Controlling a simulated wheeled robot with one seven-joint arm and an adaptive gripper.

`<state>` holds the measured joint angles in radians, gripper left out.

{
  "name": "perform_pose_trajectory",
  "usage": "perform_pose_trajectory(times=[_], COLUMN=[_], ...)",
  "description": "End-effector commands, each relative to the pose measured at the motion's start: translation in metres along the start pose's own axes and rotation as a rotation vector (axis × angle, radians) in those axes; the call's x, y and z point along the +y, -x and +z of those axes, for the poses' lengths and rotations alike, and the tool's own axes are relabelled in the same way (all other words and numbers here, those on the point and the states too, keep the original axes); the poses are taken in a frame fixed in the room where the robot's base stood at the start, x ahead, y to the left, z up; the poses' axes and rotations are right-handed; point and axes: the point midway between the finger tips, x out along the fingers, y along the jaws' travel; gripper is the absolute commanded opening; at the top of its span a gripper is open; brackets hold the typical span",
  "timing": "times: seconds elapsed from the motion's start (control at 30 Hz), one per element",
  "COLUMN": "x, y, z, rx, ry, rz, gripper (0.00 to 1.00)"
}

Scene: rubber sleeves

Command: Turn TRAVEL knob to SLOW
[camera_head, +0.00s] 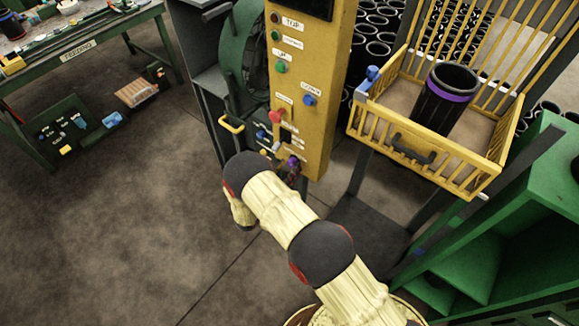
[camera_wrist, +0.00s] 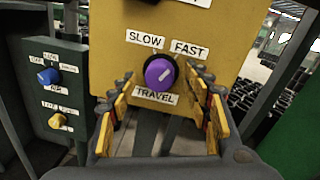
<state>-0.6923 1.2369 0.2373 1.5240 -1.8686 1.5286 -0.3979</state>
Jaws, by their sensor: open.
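The TRAVEL knob (camera_wrist: 159,73) is purple with a black collar, low on the yellow panel (camera_wrist: 108,40). Its white pointer line slants to the upper right, toward the FAST label (camera_wrist: 189,49). The SLOW label (camera_wrist: 145,39) is at its upper left and the TRAVEL label (camera_wrist: 155,97) below it. In the wrist view my gripper (camera_wrist: 162,78) is open, with one yellow-padded finger on each side of the knob and gaps between. In the head view the purple knob (camera_head: 293,161) shows small by the gripper at the panel's lower end, partly hidden by my arm.
A dark side box (camera_wrist: 55,95) with a blue knob (camera_wrist: 48,76) and a yellow knob (camera_wrist: 57,121) is left of the panel. Other panel buttons are higher up. A yellow basket (camera_head: 466,178) with a black sleeve stands to the right.

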Motion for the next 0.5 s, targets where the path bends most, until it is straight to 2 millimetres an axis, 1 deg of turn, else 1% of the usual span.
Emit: perform_pose_trajectory(times=[0.1, 0.37, 0.4, 0.5], x=[-0.0001, 0.0001, 0.0, 0.0], y=[-0.0076, -0.0091, -0.0091, -0.0091], z=[0.0002, 0.0002, 0.0002, 0.0002], rx=[0.0, 0.0, 0.0, 0.0], ry=[-0.001, 0.0, 0.0, 0.0], rz=[0.0, 0.001, 0.0, 0.0], gripper=[0.49, 0.49, 0.48, 0.43])
